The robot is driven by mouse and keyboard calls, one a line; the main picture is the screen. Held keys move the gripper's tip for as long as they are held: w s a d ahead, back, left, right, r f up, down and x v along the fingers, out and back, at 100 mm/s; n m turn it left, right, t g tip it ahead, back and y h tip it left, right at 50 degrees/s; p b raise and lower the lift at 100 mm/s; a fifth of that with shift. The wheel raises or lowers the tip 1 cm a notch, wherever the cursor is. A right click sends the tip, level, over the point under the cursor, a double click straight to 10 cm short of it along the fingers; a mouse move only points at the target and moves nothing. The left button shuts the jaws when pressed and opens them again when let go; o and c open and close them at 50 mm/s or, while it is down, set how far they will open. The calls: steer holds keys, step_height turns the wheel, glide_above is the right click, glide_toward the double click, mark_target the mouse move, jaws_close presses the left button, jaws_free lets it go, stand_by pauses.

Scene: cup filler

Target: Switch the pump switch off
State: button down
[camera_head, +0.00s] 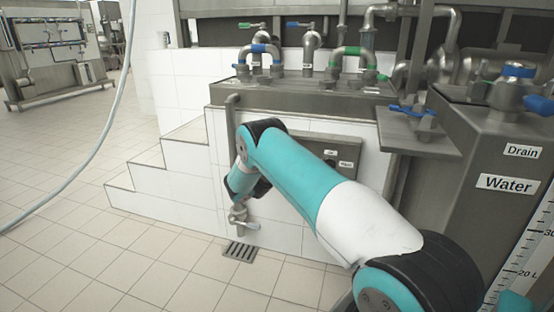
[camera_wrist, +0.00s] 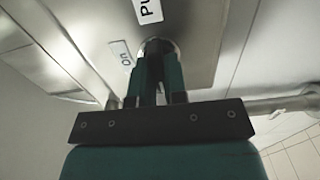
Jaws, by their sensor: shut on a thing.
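The pump switch (camera_wrist: 157,42) shows in the wrist view as a round metallic rim on a grey panel. A label reading "on" (camera_wrist: 122,55) sits to its left, and a partly cut-off "Pu" label (camera_wrist: 149,10) is above it. My gripper (camera_wrist: 160,62) reaches up to the switch, its fingers shut on it and hiding most of it. I cannot tell which way the knob points. In the head view, the grey switch panel (camera_head: 350,148) is on the white tiled wall, partly hidden by my arm. My gripper is hidden there behind the arm.
A pipe with a tap (camera_head: 238,212) hangs left of the panel above a floor drain (camera_head: 240,251). White tiled steps (camera_head: 150,178) are at left. A metal tank labelled "Water" (camera_head: 507,184) stands at right. Valves with blue and green handles are above.

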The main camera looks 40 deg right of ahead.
stand_by(0.5)
steer(key=c, duration=1.2)
jaws_free()
steer(key=shift+o, duration=0.2)
steer(key=b+v, duration=1.4)
steer(key=v, duration=0.3)
steer(key=shift+a, duration=0.25)
steer(key=shift+s, duration=0.1)
